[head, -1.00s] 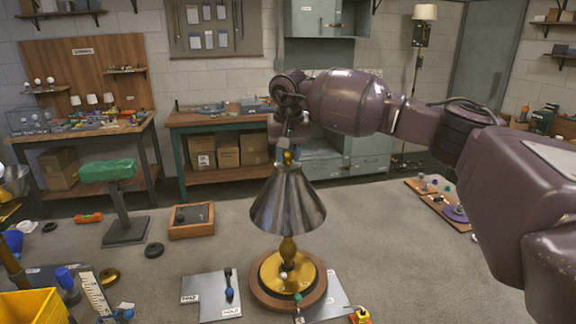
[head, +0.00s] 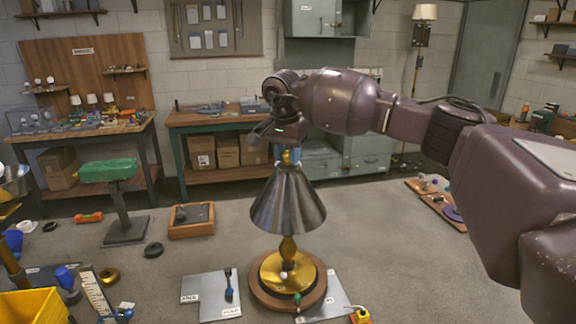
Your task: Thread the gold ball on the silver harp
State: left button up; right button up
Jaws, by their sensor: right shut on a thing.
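A lamp stands upright on a round wooden base with a gold disc. Its dark metal cone shade (head: 288,205) sits above a gold stem. The gold ball (head: 287,157) shows as a small gold spot just above the top of the shade. My right gripper (head: 287,153) is shut on the gold ball from above. The silver harp cannot be made out; the shade and gripper cover that area. Whether the ball touches the harp's tip cannot be told. My left gripper is not in view.
A grey mat (head: 205,293) with a dark blue-handled tool lies left of the base. A wooden tray (head: 191,228) and a green-topped stand (head: 110,172) are farther left. A yellow bin (head: 35,306) stands at the lower left.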

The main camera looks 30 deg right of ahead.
jog(key=shift+s+f, duration=0.1)
jog(key=shift+f, duration=0.25)
jog(key=m+g, duration=0.1)
jog(key=m, duration=0.5)
jog(key=shift+m, duration=0.4)
jog(key=m, duration=0.3)
jog(key=shift+m+g, duration=0.4)
jog(key=m, duration=0.3)
jog(key=shift+m, duration=0.4)
jog(key=m, duration=0.3)
jog(key=m+y, duration=0.1)
jog(key=m, duration=0.2)
jog(key=shift+w+g, duration=0.2)
jog(key=shift+g, duration=0.2)
